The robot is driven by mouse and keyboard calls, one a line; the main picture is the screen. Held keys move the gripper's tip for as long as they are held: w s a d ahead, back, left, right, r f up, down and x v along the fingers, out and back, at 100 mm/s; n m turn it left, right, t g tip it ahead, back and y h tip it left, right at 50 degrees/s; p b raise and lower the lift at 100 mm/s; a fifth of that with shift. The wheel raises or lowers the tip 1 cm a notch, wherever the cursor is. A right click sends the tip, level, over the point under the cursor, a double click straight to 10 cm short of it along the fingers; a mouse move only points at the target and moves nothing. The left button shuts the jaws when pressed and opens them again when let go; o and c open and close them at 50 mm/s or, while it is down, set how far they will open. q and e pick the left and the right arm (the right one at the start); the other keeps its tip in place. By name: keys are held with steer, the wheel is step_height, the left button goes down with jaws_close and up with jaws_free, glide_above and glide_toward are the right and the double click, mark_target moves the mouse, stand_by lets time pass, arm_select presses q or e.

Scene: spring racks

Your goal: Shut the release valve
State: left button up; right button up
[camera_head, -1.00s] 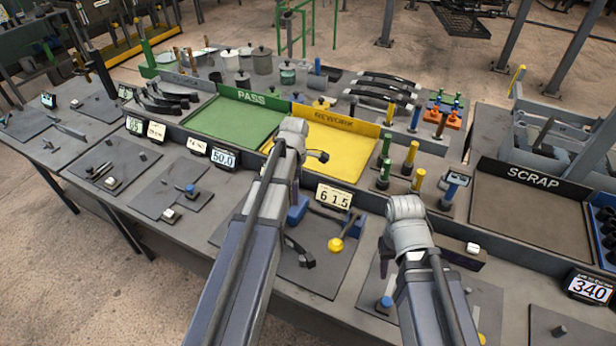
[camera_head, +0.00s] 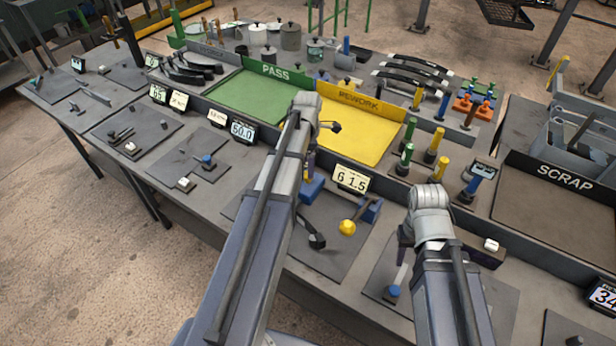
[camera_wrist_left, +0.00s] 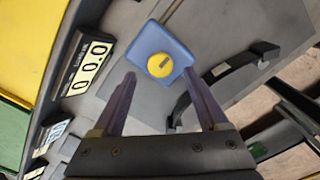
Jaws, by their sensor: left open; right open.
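A blue block (camera_wrist_left: 163,55) with a round, slotted yellow knob (camera_wrist_left: 160,65) on it shows in the left wrist view; I take this for the release valve. My left gripper (camera_wrist_left: 160,78) is open and empty, its fingers either side of the knob in the picture; contact is not clear. A black lever (camera_wrist_left: 225,70) lies right of the block. In the head view, the blue block (camera_head: 311,188) is partly behind my left arm.
A number display (camera_head: 351,179) stands behind the block on the bench. Beyond are the yellow rework tray (camera_head: 360,140), the green pass tray (camera_head: 262,98) and upright coloured posts (camera_head: 435,147). The scrap bin (camera_head: 550,212) is at right.

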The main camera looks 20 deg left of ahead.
arm_select(q)
steer(key=shift+f+b, duration=1.35)
steer(key=shift+f, duration=0.55)
steer(key=shift+r, duration=0.1)
jaws_close()
